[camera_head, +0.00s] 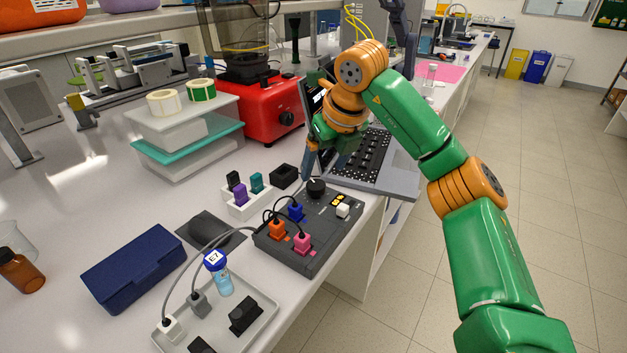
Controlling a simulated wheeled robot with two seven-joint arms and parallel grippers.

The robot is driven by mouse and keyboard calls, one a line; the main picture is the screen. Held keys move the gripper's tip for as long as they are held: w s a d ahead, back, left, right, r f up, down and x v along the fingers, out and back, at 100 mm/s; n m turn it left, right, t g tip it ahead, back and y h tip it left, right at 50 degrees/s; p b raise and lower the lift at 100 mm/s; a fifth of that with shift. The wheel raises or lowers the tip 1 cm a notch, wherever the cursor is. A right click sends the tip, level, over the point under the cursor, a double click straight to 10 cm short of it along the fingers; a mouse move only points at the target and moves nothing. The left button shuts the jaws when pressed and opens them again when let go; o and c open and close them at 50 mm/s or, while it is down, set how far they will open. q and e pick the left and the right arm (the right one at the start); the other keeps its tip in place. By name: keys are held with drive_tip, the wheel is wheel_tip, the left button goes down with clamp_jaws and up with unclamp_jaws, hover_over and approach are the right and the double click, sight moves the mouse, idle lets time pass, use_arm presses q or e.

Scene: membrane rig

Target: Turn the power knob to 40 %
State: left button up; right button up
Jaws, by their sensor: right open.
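The dark grey control box (292,258) sits near the front edge of the bench. Its black round power knob (316,188) is at the far end of the top face. A small lit yellow display (339,199) and a white button (343,210) are beside it. Blue, orange and pink plugs stand in the box. My right gripper (319,168) is open and points down just above and behind the knob. I cannot tell whether a finger touches the knob. The display's reading is too small to make out. My left gripper is not in view.
A laptop (375,160) lies close behind my right gripper. A white holder (246,207) with coloured plugs and a black block (284,176) stand left of the box. A tray (265,312) with the E7 vial (219,275) is in front. Cables run from the tray to the box.

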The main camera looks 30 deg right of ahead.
sight(317, 184)
drive_tip(key=x, duration=0.5)
drive_tip(key=shift+w+a+f, duration=0.1)
drive_tip(key=shift+w+f, duration=0.05)
drive_tip(key=shift+f, duration=0.2)
drive_tip(key=shift+a+r, duration=0.1)
drive_tip(key=shift+c, duration=0.8)
clamp_jaws()
drive_tip(key=shift+r+n+y+p, duration=0.25)
drive_tip(key=shift+n+y+p, duration=0.25)
drive_tip(key=shift+n+p, duration=0.8)
drive_tip(key=n+p, duration=0.1)
drive_tip(key=p, duration=0.1)
drive_tip(key=n+y+p, duration=0.1)
drive_tip(key=n, duration=0.1)
drive_tip(key=shift+d+p, duration=0.25)
drive_tip(key=shift+p, duration=0.1)
drive_tip(key=n+g+y+p, duration=0.1)
drive_tip(key=n+p, duration=0.1)
drive_tip(key=n, duration=0.1)
drive_tip(key=shift+d+f+n+g+y+p, duration=0.1)
drive_tip(key=shift+n+g+y+p, duration=0.1)
drive_tip(key=shift+n+p, duration=0.25)
drive_tip(key=shift+f+n+g+y+p, duration=0.1)
drive_tip(key=shift+n+y+p, duration=0.1)
drive_tip(key=shift+n+p, duration=0.25)
drive_tip(key=shift+n, duration=0.3)
drive_tip(key=shift+o, duration=0.8)
unclamp_jaws()
drive_tip(key=shift+w, duration=0.1)
